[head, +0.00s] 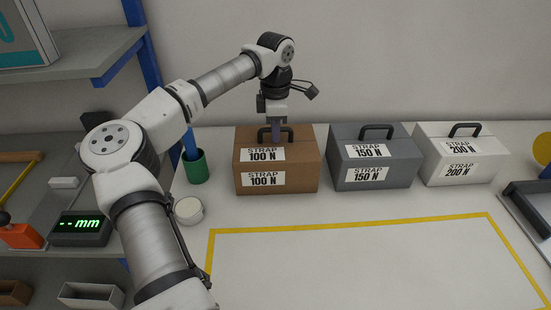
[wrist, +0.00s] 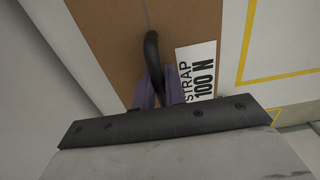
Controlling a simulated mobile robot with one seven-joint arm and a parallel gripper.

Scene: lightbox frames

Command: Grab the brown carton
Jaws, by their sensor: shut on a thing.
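The brown carton (head: 306,174) stands upright on the white table, at the left end of a row of cartons. It has a black handle on top and labels reading "STRAP 100 N". My gripper (head: 276,134) points down at the top of the carton, with its fingers at the handle. In the wrist view, the purple fingers (wrist: 158,92) are shut on the black handle (wrist: 152,52), above the brown top (wrist: 105,30). The carton seems to rest on the table. The finger tips are partly hidden by the handle.
A grey carton (head: 373,172) marked 150 N and a white carton (head: 458,172) marked 200 N stand to the right. A green cup (head: 196,168) and a round white tub (head: 189,211) are to the left. The yellow-outlined area (head: 350,226) in front is empty.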

